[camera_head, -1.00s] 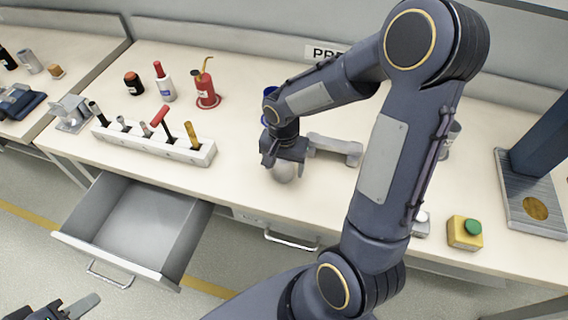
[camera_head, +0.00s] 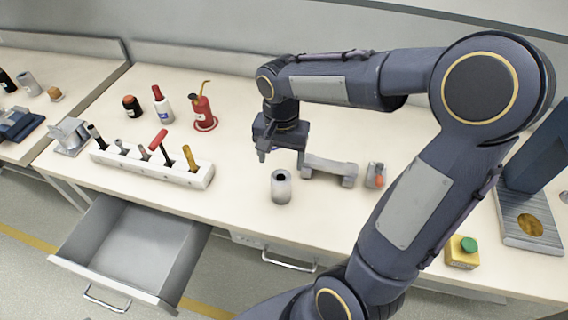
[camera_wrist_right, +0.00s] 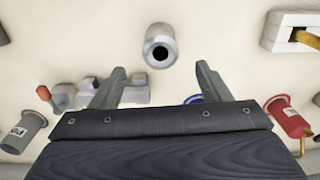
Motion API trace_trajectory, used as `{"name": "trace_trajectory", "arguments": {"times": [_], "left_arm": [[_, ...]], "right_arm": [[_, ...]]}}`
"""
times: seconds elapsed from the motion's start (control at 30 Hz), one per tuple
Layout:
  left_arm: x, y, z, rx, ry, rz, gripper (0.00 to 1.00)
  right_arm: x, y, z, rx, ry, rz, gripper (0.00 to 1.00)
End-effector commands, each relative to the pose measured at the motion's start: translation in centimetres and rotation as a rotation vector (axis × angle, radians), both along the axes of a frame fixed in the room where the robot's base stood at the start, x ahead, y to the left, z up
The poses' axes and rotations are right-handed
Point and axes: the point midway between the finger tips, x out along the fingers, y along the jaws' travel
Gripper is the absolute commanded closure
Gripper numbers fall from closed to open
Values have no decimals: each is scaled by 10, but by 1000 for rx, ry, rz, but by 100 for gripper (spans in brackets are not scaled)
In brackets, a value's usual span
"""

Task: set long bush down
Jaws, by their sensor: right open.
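The long bush, a grey hollow cylinder (camera_head: 281,187), stands upright on the bench near its front edge. In the right wrist view the bush (camera_wrist_right: 160,46) shows its dark bore, beyond the fingertips and apart from them. My right gripper (camera_head: 282,157) is above the bench, just behind and above the bush. In the right wrist view its two fingers (camera_wrist_right: 160,75) are spread with nothing between them. My left gripper is not in the head view now.
A grey cradle-like block (camera_head: 330,169) lies right of the bush. A white rack (camera_head: 150,166) with several tools stands left, above an open drawer (camera_head: 130,250). A red oil can (camera_head: 203,112) stands behind. A yellow box with a green button (camera_head: 462,252) is at the right.

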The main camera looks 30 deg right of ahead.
Motion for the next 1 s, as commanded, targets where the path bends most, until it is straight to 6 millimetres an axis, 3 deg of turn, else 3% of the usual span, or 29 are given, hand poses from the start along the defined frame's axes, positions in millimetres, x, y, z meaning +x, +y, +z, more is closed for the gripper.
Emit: {"name": "trace_trajectory", "arguments": {"times": [0.23,0.4,0.5,0.7,1.0], "left_arm": [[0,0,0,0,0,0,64],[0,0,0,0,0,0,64],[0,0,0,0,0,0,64],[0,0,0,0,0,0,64],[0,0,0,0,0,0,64]], "right_arm": [[-68,17,32,113,-208,267,30],[-115,40,36,148,-417,496,30],[-132,51,34,144,-510,590,30],[-143,60,31,132,-587,671,30],[-143,60,31,132,-586,673,30]]}}
